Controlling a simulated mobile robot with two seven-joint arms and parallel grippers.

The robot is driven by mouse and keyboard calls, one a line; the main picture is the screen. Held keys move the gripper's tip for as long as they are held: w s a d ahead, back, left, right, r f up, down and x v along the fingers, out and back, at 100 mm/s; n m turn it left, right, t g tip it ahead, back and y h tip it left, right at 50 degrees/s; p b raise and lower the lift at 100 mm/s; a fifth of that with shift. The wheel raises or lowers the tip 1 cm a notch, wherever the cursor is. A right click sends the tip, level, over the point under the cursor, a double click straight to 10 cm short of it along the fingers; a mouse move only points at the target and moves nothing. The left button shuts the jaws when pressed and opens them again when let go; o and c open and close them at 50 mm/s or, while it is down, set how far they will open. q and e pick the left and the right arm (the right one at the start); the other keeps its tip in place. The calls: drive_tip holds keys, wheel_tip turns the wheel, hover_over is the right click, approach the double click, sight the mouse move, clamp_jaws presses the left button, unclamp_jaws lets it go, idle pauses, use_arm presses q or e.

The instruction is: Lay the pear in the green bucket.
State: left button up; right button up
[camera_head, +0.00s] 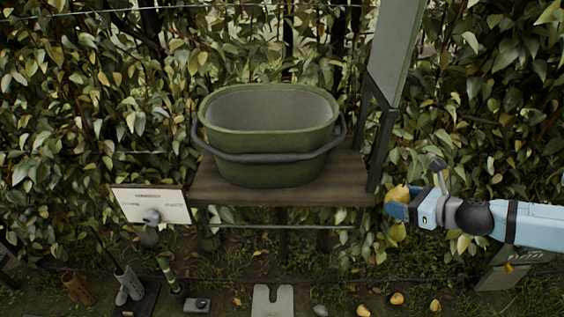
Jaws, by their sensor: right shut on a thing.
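The green bucket (268,160) stands upright on a wooden shelf, its dark handle lowered around its front. Its grey inside looks empty as far as I can see. My right gripper (398,203) is at the right, beside the shelf's right edge and lower than the bucket's rim. It is shut on a yellow pear (398,191), which shows partly above and below the blue fingers. The pear is apart from the bucket. My left gripper is out of view.
The wooden shelf (220,190) has a dark post (383,150) at its right, between my right gripper and the bucket. A white sign (150,199) stands at left. Several yellow fruits (397,298) lie on the ground. Boots (128,286) stand lower left. Leafy hedge fills the back.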

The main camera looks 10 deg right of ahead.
drive_tip(key=shift+s+d+r+n+g+y, duration=0.1)
drive_tip(key=shift+s+r+n+g+y, duration=0.15)
drive_tip(key=shift+r+n+g+y, duration=0.25)
drive_tip(key=shift+s+d+r+n+g+y, duration=0.1)
drive_tip(key=shift+s+r+n+g+y, duration=0.2)
drive_tip(key=shift+n+y, duration=0.25)
